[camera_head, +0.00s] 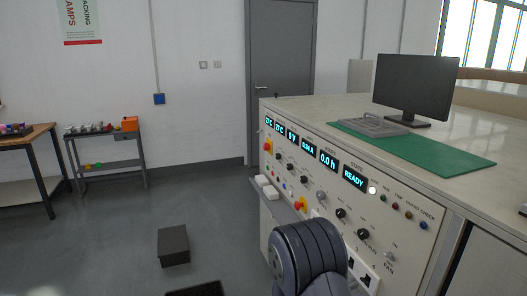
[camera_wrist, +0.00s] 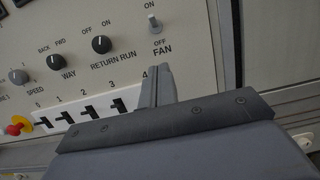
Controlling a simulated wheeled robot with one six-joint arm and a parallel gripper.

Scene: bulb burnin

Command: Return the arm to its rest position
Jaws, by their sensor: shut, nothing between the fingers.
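My gripper (camera_wrist: 159,74) shows in the wrist view with its two fingers together and nothing between them. Its tips are in front of the control panel (camera_wrist: 195,60), near the slot marked 4 and below the FAN switch (camera_wrist: 153,24). I cannot tell whether they touch the panel. In the head view my dark arm (camera_head: 310,255) is at the bottom, in front of the console (camera_head: 425,250). My gripper itself is hidden there.
The console's displays include READY (camera_head: 353,178). Knobs and a slotted white plate (camera_wrist: 85,110) are on the panel. A monitor (camera_head: 415,85) and green mat (camera_head: 440,148) lie on the console top. A dark box (camera_head: 173,245) stands on the floor. Open floor lies left.

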